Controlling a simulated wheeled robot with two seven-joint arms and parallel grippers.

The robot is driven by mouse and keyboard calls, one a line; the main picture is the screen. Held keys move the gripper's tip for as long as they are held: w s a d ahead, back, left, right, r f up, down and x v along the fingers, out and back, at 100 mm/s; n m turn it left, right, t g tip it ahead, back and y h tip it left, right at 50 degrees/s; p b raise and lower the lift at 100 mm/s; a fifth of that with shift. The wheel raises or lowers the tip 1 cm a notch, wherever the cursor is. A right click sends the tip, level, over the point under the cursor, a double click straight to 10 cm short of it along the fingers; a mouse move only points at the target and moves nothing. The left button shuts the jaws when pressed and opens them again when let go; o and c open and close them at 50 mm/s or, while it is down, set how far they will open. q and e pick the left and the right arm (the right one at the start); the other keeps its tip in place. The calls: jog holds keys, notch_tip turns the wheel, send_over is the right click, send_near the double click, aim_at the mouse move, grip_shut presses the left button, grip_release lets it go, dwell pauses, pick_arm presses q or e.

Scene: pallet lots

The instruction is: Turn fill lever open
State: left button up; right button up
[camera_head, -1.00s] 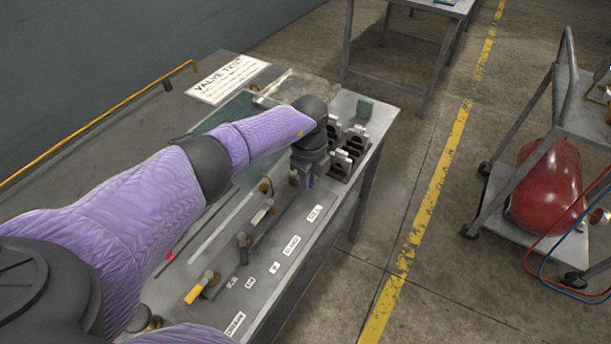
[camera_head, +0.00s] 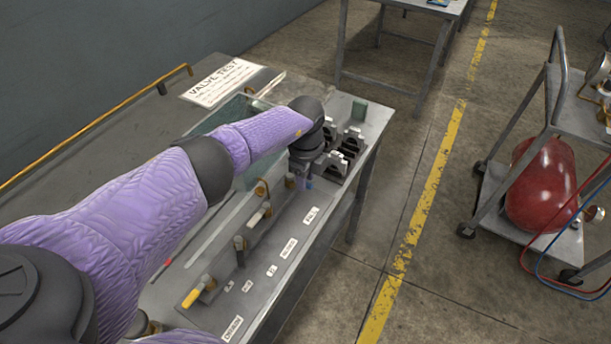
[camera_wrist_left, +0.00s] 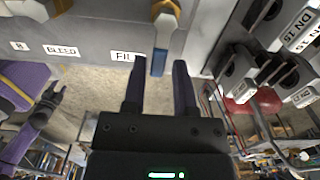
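The fill lever (camera_wrist_left: 159,60) is a short blue handle on a brass valve. In the left wrist view it hangs from the panel beside the FILL label (camera_wrist_left: 127,56). My left gripper (camera_wrist_left: 158,72) is open, with one dark finger on each side of the blue handle and a visible gap on both sides. In the head view my left gripper (camera_head: 301,178) is at the far end of the row of valves, largely covering that lever. In the left wrist view a purple sleeve and a dark hand, apparently my right gripper (camera_wrist_left: 48,100), show small at the left.
Other levers stand along the bench, including a yellow-handled one (camera_head: 193,297). A glass tank (camera_head: 238,112) stands behind the arm.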

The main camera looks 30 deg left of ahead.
pick_arm(q)
notch_tip(320, 180, up, 10)
jog(key=p, duration=0.3)
jog(key=shift+p, duration=0.35)
jog(key=shift+f, duration=0.1)
